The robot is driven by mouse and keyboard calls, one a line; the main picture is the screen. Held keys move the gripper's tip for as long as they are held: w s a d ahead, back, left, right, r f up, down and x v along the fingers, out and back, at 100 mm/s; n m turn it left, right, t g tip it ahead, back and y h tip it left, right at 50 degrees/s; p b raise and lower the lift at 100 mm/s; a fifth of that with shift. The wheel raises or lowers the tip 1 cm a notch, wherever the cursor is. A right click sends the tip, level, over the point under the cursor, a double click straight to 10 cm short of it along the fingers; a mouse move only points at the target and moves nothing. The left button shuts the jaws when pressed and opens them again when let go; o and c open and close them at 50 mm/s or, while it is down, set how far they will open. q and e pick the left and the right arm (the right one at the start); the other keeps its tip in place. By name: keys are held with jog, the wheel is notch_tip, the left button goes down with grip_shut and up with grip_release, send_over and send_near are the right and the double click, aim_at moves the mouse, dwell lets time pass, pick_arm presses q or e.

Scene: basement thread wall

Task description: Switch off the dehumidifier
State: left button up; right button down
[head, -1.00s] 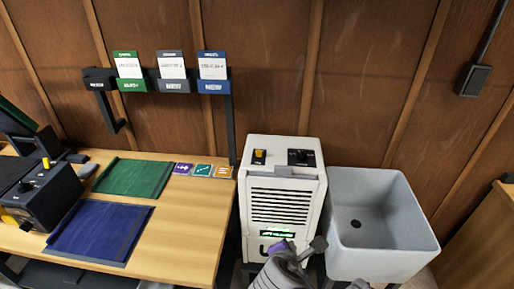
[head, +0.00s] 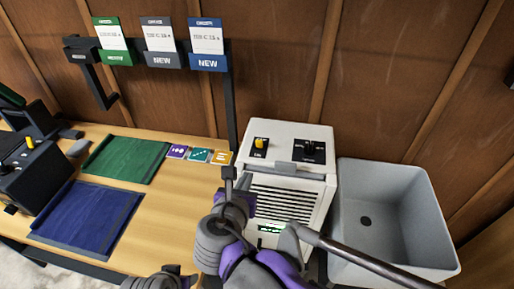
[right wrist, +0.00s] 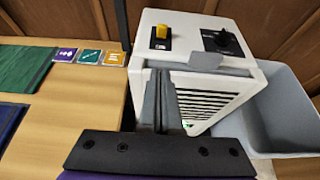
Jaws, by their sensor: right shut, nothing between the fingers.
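The dehumidifier (head: 287,132) is a white box with a dark-slotted front grille (head: 290,205). Its top carries a yellow switch (head: 261,142) on a black plate at the left and a black knob (head: 308,148) at the right. Both also show in the right wrist view, the yellow switch (right wrist: 161,32) and the knob (right wrist: 222,40). A green-lit display (head: 270,229) glows low on the front, partly hidden by my arm. My right gripper (head: 240,180) is shut and empty, in front of the dehumidifier's left front edge, apart from the switch.
A grey sink (head: 438,225) stands close against the right of the dehumidifier. A wooden table (head: 190,205) with green (head: 125,160) and blue (head: 85,215) mats is at the left. A dark post (head: 230,100) rises behind the table's right end. Space above the dehumidifier is clear.

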pick_arm(q)
jog(key=shift+f, duration=0.3)
pick_arm(e)
send_near(259, 146)
jog(key=f, duration=0.1)
jog(key=w+f, duration=0.2)
jog(key=shift+d+f, duration=0.2)
jog(key=shift+f, duration=0.15)
pick_arm(q)
jog(key=shift+r, duration=0.2)
pick_arm(e)
jog(key=shift+w+d+r, duration=0.1)
jog(key=shift+w+r, duration=0.15)
jog(key=shift+w, duration=0.25)
jog(key=shift+w+d+r, duration=0.1)
jog(key=shift+w+r, duration=0.2)
jog(key=shift+w, duration=0.15)
jog(key=shift+w+r, duration=0.2)
jog(key=shift+w, duration=0.4)
